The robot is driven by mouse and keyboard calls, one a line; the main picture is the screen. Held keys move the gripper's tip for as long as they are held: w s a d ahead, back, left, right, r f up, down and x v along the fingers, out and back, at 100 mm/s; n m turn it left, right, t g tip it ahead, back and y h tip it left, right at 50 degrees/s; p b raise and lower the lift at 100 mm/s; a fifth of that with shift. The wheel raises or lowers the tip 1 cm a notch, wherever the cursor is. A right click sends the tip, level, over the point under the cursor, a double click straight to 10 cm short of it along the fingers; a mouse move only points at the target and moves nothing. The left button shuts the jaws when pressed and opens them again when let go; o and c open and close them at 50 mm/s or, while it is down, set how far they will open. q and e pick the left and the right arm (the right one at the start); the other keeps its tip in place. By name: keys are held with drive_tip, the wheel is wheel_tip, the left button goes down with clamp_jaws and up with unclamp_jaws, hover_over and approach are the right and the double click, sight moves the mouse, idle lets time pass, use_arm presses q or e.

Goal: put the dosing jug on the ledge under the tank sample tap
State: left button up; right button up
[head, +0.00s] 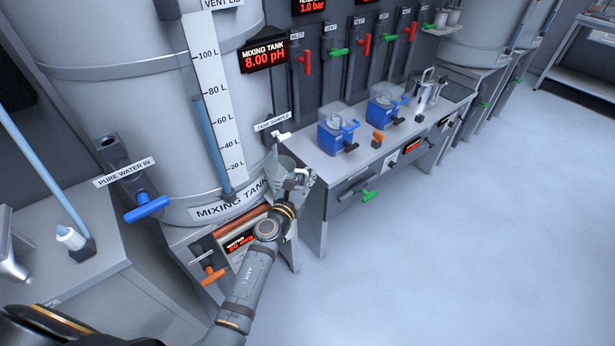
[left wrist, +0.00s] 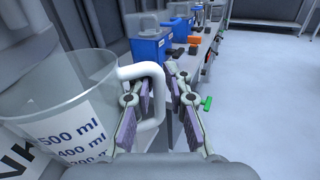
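The clear dosing jug (head: 279,174) stands upright at the lower right of the mixing tank, below the tank sample tap (head: 282,135). In the left wrist view the jug (left wrist: 55,95) shows its millilitre label, and its white handle (left wrist: 157,100) points toward my fingers. My left gripper (head: 300,181) is at the handle. In the wrist view its fingers (left wrist: 160,105) are on either side of the handle's upright bar, with a gap visible on the right side. The ledge under the jug is hidden, so I cannot tell whether the jug's base touches it. My right gripper is out of view.
The mixing tank (head: 130,110) stands close on the left. A bench (head: 330,172) to the right holds blue dosing units (head: 338,138) and a metal pot (head: 430,90). A blue water valve handle (head: 147,208) juts out at left. The floor at right is clear.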

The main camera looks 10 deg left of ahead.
use_arm(q)
drive_tip(key=o, duration=0.3)
drive_tip(key=shift+o, duration=0.2)
drive_tip(key=shift+s, duration=0.2)
drive_tip(key=s+a, duration=0.2)
drive_tip(key=s, duration=0.9)
drive_tip(key=shift+s, duration=0.25)
drive_tip(key=shift+a, duration=0.1)
